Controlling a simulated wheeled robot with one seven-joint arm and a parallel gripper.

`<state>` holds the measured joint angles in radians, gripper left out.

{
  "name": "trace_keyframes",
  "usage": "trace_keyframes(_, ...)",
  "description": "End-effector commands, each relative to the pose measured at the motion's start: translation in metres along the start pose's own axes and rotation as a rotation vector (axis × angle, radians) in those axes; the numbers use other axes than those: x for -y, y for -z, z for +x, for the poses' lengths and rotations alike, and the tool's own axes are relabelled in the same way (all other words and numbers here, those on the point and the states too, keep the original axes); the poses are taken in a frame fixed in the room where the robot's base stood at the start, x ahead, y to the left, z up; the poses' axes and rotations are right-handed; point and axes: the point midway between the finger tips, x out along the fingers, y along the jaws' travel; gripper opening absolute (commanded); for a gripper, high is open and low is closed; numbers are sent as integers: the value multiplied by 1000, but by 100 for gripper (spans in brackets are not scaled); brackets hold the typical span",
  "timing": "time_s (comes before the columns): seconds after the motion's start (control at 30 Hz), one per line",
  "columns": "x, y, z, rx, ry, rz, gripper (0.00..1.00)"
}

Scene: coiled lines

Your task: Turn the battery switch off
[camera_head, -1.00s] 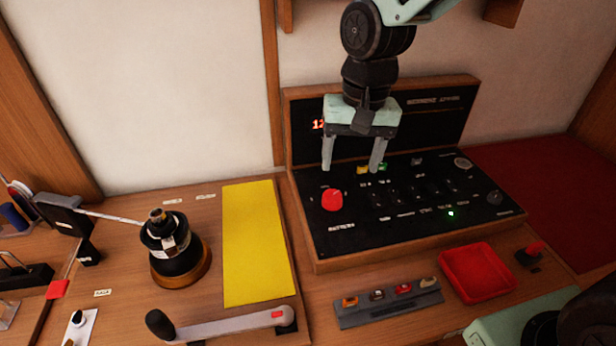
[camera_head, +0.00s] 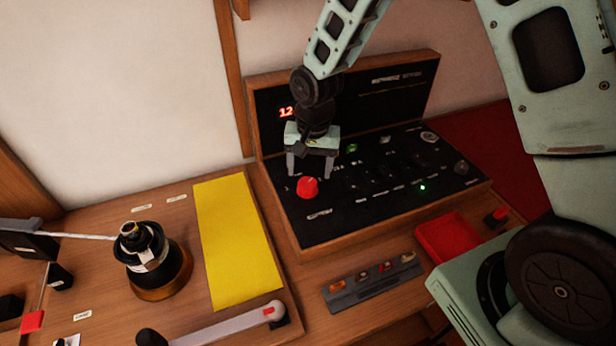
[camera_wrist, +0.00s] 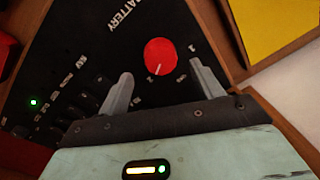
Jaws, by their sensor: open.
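The battery switch is a round red knob (camera_head: 307,187) at the left front of the black panel (camera_head: 340,205). In the wrist view the knob (camera_wrist: 160,56) has a pale pointer line on its face and the word BATTERY printed beside it. My gripper (camera_head: 311,174) is open and empty, just behind and above the knob in the head view. In the wrist view my two fingers (camera_wrist: 158,84) reach towards the knob, one to each side of its near edge, apart from it. Which mark the pointer line sits at is too small to tell.
A lit red display (camera_head: 286,112) and a green light (camera_head: 422,188) show on the panel. A yellow sheet (camera_head: 236,240) lies left of the panel, beside a black winch (camera_head: 150,258). A grey strip of switches (camera_head: 370,284) and a red tray (camera_head: 450,240) stand in front.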

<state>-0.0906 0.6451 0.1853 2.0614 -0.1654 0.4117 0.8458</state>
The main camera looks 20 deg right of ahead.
Motion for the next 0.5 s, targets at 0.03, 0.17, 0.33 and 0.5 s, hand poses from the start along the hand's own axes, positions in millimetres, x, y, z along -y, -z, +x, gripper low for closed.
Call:
trace_keyframes(0.03,0,-1,9,4,-2,0,66)
trace_keyframes(0.17,0,0,28,1,-1,-1,66)
trace_keyframes(0.33,0,0,43,-1,1,0,66)
trace_keyframes(0.5,0,0,47,-1,1,-1,66)
